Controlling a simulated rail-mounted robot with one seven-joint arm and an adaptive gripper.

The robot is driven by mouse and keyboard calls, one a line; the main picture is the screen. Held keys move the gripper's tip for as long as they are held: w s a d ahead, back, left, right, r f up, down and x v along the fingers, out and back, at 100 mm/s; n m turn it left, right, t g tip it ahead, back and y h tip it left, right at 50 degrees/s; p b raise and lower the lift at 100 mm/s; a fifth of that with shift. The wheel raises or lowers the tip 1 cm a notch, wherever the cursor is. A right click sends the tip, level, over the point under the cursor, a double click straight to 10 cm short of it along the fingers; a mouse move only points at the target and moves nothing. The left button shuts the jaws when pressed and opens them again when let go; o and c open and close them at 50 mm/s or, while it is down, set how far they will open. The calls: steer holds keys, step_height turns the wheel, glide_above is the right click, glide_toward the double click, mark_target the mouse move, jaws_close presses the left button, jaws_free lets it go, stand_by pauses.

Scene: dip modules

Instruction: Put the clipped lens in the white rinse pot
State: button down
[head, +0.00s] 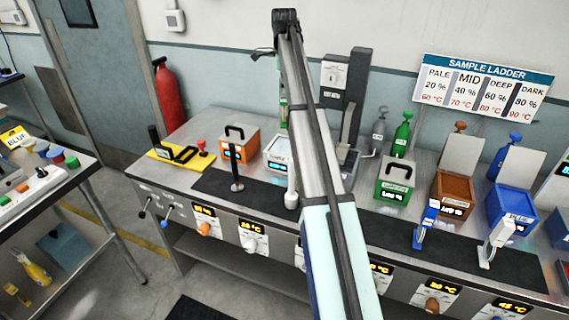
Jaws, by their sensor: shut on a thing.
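The white pot (277,153) stands on the steel bench, between the orange pot and my arm, with a lit display on its front. My arm rises through the middle of the view to a black joint near the top edge. I cannot make out my gripper; it seems hidden behind my arm. I cannot make out the clipped lens either.
An orange pot (238,144) stands left of the white one. Green (392,190), brown (452,195) and blue (508,208) pots stand to the right. Upright handled tools stand along the black mat (385,231). A tall grey device (354,95) rises behind my arm.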

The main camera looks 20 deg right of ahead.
steer(key=m, duration=0.2)
steer(key=w+m, duration=0.1)
steer(key=shift+d+r+m, duration=0.3)
steer(key=shift+d+r, duration=0.05)
steer(key=shift+r, duration=0.05)
steer(key=shift+f+m, duration=0.25)
steer(key=shift+m, duration=0.15)
step_height(320, 180, down, 20)
steer(key=p, duration=0.5)
steer(key=shift+r, duration=0.25)
steer(key=shift+f, duration=0.15)
steer(key=c, duration=0.7)
jaws_free()
